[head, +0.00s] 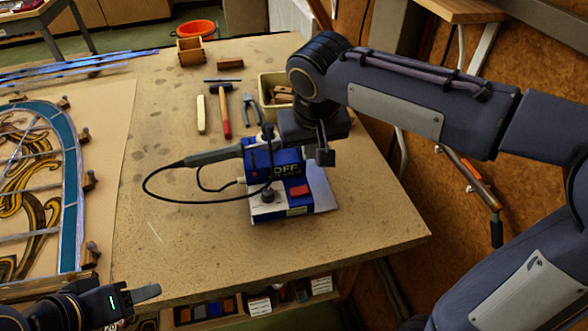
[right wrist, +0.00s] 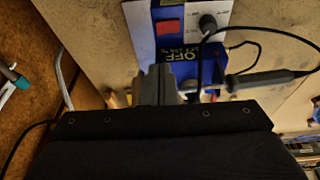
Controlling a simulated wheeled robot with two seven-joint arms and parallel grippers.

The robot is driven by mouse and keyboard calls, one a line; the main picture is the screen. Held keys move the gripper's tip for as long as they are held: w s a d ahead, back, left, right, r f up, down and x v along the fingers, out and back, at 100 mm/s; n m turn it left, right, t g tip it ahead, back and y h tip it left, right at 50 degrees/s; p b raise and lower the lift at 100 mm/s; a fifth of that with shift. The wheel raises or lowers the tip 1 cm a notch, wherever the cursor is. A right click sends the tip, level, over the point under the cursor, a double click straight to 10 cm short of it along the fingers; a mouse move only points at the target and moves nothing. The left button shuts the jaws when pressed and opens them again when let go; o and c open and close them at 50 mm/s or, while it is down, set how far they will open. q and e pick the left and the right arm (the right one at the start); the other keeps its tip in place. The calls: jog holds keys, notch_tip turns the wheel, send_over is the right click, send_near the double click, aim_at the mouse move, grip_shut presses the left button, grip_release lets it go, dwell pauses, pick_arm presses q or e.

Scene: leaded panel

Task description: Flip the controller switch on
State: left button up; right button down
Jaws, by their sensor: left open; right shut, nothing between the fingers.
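The controller (head: 262,213) is a blue and white box on the workbench, with a red switch (head: 299,190), a dark knob and a blue panel reading OFF. In the right wrist view the red switch (right wrist: 168,27) and the OFF lettering show beyond the fingers. My right gripper (head: 323,157) is shut and empty, just above and behind the controller's right side. Its fingers (right wrist: 157,84) partly cover the blue panel; whether they touch it I cannot tell. My left gripper (head: 148,292) is open and empty at the bench's front left, away from the controller.
A soldering iron (head: 215,155) lies at the controller's left, its black cable looping onto the bench. A hammer (head: 224,112), pliers (head: 251,108) and a cream bin (head: 268,86) lie behind. The leaded panel (head: 70,190) is at left. The bench front is clear.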

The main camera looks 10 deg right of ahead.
aim_at(305, 188)
jog(key=shift+w+a+r, duration=0.1)
jog(key=shift+w+a, duration=0.1)
jog(key=shift+a, duration=0.05)
jog(key=x, duration=0.9)
jog(key=s+p+x, duration=0.1)
jog(key=x, duration=0.3)
jog(key=shift+d+f, duration=0.3)
jog(key=shift+f, duration=0.35)
